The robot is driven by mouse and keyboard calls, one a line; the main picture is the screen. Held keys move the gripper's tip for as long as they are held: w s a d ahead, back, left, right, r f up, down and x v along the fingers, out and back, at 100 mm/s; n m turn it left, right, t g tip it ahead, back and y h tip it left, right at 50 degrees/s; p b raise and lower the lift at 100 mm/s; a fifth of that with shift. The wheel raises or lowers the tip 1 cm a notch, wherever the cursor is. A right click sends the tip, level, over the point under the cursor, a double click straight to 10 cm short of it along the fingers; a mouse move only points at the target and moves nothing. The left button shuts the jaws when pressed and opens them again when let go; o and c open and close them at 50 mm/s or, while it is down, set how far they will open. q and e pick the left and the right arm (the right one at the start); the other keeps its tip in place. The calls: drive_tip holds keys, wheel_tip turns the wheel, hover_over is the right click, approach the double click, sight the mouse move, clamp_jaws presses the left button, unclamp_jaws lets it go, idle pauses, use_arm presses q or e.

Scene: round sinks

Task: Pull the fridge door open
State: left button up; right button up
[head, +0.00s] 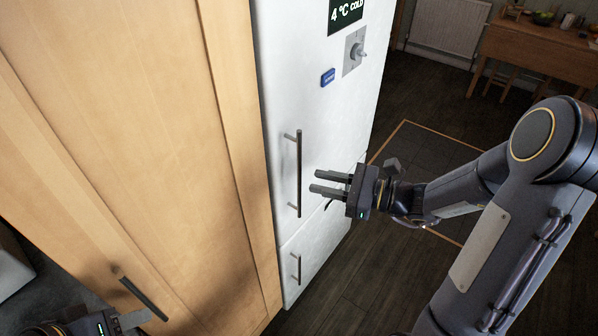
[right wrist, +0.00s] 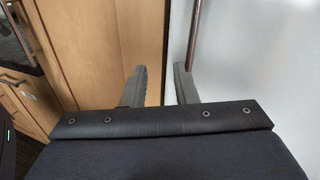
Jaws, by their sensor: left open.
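The white fridge door (head: 285,100) stands closed in the middle of the head view, with a long vertical bar handle (head: 299,175). The handle's lower end shows in the right wrist view (right wrist: 194,35). My right gripper (head: 313,180) is open and empty. In the head view its fingertips are just right of the handle; in the right wrist view the handle appears above the right finger, not between the fingers. My left gripper (head: 135,319) is at the bottom left, partly cut off, near the wooden cabinet's handle; it is open.
A tall wooden cabinet (head: 110,110) with a dark handle (head: 143,299) stands left of the fridge. A lower fridge panel has a short handle (head: 295,268). A wooden table (head: 540,50) and a radiator (head: 450,25) are at the back right. Dark floor right of the fridge is open.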

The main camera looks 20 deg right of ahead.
drive_tip(key=w+a+f+m+t+h+p, duration=0.1)
drive_tip(key=w+a+f+m+t, duration=0.1)
drive_tip(key=w, duration=0.5)
drive_tip(key=shift+w+a+m+p, duration=0.3)
drive_tip(key=shift+a+m+p, duration=0.1)
drive_tip(key=shift+a, duration=0.45)
clamp_jaws()
